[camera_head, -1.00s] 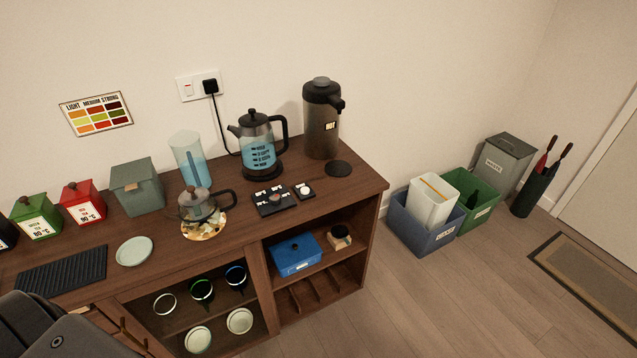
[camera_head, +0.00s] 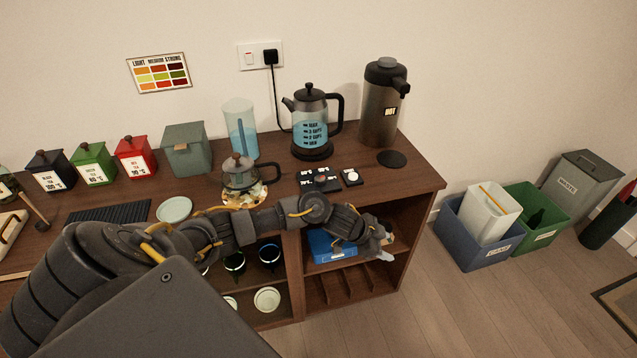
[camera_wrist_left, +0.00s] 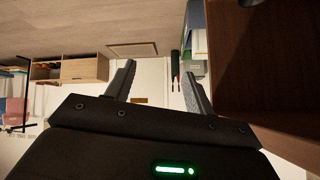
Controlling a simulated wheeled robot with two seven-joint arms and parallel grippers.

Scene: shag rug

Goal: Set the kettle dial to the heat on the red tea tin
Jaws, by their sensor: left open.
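The red tea tin (camera_head: 135,158) stands in the row of tins at the left of the cabinet top. Its small label seems to read 90 °C, but I cannot be sure. The glass kettle (camera_head: 310,130) with blue-tinted water stands upright on its dark base near the wall. A black control panel (camera_head: 320,187) with small markings lies in front of it, beside a small tile with a round white top (camera_head: 351,177). The dial's setting is too small to read. My left gripper (camera_head: 385,245) is in front of the cabinet's right side, below its top, apart from the panel. In the left wrist view its fingers (camera_wrist_left: 160,85) are apart and empty.
A glass teapot (camera_head: 247,175) stands left of the panel. A dark flask (camera_head: 383,105) marked HOT and a black round pad (camera_head: 391,158) are to the right. A blue box (camera_head: 325,245) sits on the shelf behind my arm. Bins (camera_head: 477,240) stand on the floor at right.

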